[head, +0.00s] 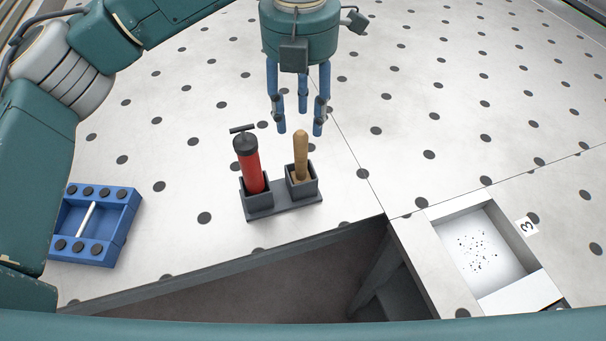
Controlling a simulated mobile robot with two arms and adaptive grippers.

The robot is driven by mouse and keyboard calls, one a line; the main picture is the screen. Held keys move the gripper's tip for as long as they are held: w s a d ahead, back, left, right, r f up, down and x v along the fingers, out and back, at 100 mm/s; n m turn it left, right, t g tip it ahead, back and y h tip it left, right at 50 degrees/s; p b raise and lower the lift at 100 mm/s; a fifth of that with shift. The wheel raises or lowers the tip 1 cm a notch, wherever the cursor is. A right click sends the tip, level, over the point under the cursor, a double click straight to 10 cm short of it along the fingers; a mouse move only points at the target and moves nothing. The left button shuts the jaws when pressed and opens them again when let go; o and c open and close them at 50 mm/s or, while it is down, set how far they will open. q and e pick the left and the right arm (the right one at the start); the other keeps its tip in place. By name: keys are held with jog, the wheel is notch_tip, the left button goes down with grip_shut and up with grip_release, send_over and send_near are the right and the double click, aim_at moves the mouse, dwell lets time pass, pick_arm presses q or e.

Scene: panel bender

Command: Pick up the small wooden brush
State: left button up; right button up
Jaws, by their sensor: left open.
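The small wooden brush (301,154) stands upright, its tan handle up, in the right cup of a dark grey two-cup holder (284,203). Its lower end is hidden inside the cup. My left gripper (299,127) is open and empty, with its blue fingers pointing down. In the head view it hangs just above the top of the handle, apart from it as far as I can tell. My right gripper is not in view.
A red pump-like tool (250,165) with a black T-handle stands in the holder's left cup. A blue tray (124,213) holds a white rod at the left. A white bin (490,245) with dark specks, beside a "3" label, is at the right. The table edge and a dark gap lie in front.

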aim_at(299, 129)
pick_arm(q)
notch_tip(299, 129, down, 4)
jog(key=shift+s+a+f+p, duration=0.15)
jog(key=shift+f+p, duration=0.1)
jog(key=shift+p, duration=0.65)
jog(key=shift+f, duration=0.65)
jog(key=f+p, duration=0.3)
jog(key=f, duration=0.1)
jog(key=shift+s, duration=0.35)
jog(key=shift+f, duration=0.5)
jog(key=shift+w, duration=0.1)
jog(key=shift+c, duration=0.2)
grip_shut()
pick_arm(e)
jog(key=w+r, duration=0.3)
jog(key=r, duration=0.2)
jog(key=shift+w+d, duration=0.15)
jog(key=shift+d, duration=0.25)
